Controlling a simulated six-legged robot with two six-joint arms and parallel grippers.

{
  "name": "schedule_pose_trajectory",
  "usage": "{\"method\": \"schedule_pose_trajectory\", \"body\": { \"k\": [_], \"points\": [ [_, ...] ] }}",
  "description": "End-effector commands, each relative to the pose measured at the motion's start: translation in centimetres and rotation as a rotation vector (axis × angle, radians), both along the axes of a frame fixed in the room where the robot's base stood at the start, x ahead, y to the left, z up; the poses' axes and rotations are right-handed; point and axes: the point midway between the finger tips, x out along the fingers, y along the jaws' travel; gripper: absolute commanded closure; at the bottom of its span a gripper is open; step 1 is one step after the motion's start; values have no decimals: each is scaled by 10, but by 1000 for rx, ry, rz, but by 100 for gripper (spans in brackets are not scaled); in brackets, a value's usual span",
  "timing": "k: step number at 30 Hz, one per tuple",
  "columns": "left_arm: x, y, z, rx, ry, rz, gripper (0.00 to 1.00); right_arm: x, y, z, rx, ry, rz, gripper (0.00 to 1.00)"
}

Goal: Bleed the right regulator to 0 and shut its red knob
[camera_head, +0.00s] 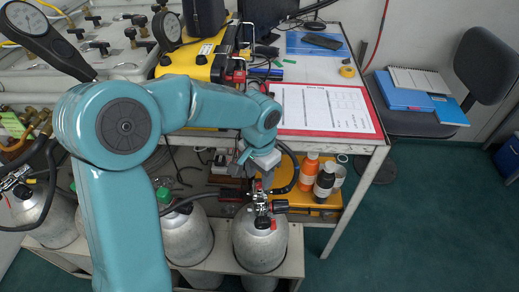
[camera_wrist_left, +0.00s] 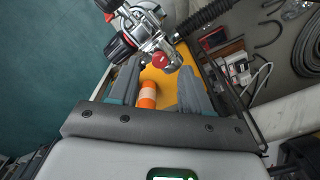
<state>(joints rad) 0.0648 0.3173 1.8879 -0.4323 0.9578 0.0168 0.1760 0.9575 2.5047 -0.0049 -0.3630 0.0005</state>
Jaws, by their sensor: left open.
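The right cylinder (camera_head: 260,245) stands upright on the low shelf, and its regulator (camera_head: 262,207) sits on the valve at its top. A black hose rises from the regulator. In the left wrist view the metal regulator body (camera_wrist_left: 143,32) is at top centre, with a small round red knob (camera_wrist_left: 160,60) facing me. My left gripper (camera_head: 257,180) is just above the regulator in the head view. In the left wrist view its fingers (camera_wrist_left: 160,78) are open and empty, with the knob near and between the tips. I cannot tell whether they touch it. No gauge reading is legible.
Other cylinders (camera_head: 188,235) stand to the left. An orange bottle (camera_head: 309,170) and a dark bottle (camera_head: 324,182) stand close right of the regulator by a yellow case (camera_head: 300,198). The bench with a red clipboard (camera_head: 325,108) overhangs behind. Floor at right is free.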

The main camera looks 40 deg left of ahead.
Motion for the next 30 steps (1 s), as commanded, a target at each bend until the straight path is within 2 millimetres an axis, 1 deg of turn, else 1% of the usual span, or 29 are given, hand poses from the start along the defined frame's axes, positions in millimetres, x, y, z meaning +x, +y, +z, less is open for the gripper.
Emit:
{"method": "schedule_pose_trajectory", "body": {
  "k": [1, 9, 12, 15, 20, 30],
  "points": [
    [1, 0, 17, 0, -6, 0, 52, 0, 0, 5, 0, 0, 0, 52],
    [1, 0, 89, -1, -7, 1, 52, 0, 0, 19, 0, 0, 0, 52],
    [1, -1, 109, -1, -4, 0, 52, 0, 0, 23, 0, 0, 0, 52],
    [0, 0, 124, -1, -3, 0, 52, 0, 0, 25, 0, 0, 0, 52],
    [0, 0, 134, -1, -2, 0, 52, 0, 0, 26, 0, 0, 0, 52],
    [0, 0, 135, -1, -1, 0, 52, 0, 0, 26, 0, 0, 0, 52]
  ]
}}
